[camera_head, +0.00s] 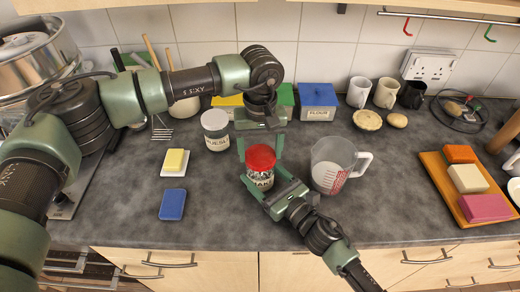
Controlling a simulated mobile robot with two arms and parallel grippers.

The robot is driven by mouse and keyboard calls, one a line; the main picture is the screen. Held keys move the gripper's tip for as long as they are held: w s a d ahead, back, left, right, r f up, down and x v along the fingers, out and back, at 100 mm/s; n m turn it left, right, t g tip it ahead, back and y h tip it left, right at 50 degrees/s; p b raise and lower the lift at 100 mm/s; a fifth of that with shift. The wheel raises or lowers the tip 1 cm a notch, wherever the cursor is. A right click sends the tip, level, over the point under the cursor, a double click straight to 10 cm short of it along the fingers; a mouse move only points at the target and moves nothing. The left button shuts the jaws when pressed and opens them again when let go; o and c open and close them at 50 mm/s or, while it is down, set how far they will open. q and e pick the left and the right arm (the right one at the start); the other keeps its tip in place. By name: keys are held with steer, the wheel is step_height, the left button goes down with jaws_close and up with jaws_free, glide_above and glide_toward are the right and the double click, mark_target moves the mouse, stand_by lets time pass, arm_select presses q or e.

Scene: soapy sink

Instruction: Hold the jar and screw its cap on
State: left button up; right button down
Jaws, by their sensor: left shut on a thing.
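The jar (262,182) stands upright on the dark worktop, a clear jar with a pale label. Its red cap (260,157) sits at the top of the jar; whether the threads are engaged cannot be seen. My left gripper (260,150) points down from above, shut on the red cap with one finger on each side. My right gripper (266,177) reaches in from the lower right, its fingers on either side of the jar. Whether they press on the glass is not clear. The fingers hide part of the jar's lower body.
A measuring jug (325,172) stands close on the right of the jar. A white-lidded jar (215,130) stands to the upper left. A yellow sponge or soap on a dish (175,162) and a blue sponge (172,204) lie left. An orange tray (444,182) is at right.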

arm_select(q)
steer(key=m, duration=0.4)
steer(key=shift+m, duration=0.4)
steer(key=m, duration=0.5)
steer(key=shift+m, duration=0.3)
steer(key=o, duration=1.3)
steer(key=shift+r, duration=0.15)
steer(key=shift+r, duration=2.15)
